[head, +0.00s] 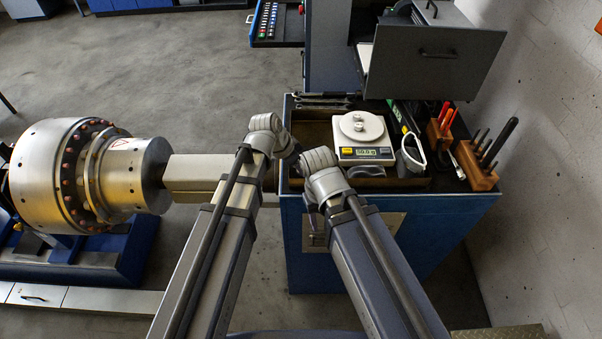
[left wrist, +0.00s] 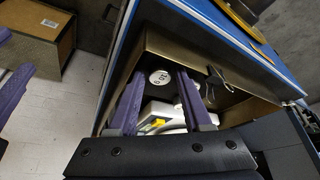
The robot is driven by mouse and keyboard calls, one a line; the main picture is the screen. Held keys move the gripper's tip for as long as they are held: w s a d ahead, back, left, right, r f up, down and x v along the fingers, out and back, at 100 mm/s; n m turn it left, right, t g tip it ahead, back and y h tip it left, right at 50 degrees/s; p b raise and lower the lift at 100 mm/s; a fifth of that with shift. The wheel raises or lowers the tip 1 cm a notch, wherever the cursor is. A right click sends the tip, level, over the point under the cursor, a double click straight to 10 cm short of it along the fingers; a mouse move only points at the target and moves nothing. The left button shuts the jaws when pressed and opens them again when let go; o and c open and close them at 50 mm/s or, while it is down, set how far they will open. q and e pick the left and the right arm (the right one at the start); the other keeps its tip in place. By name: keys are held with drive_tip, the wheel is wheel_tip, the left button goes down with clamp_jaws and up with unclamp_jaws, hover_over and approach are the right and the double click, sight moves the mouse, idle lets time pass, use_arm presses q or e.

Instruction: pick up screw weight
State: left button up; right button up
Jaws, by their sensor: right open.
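A white disc with dark printed marks (left wrist: 160,78) lies in the brown tray in the left wrist view; I cannot tell for sure that it is the screw weight. My left gripper (left wrist: 158,84) is open there, its two purple fingers on either side of the disc in the picture, with nothing held. In the head view its fingers are hidden by the wrists. Small metal pieces (head: 358,122) sit on the pan of the white scale (head: 360,140). My right gripper (head: 312,216) is open and empty, low in front of the blue cabinet's front face.
The brown tray (head: 405,183) is set in the blue cabinet (head: 445,225). A black clip-like object (left wrist: 214,82) shows near the tray wall. The large metal rotor (head: 60,175) stands left.

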use_arm(q)
clamp_jaws()
idle(0.3)
drive_tip(key=shift+r, duration=0.1)
wheel_tip(320, 180, up, 15)
drive_tip(key=p, duration=1.5)
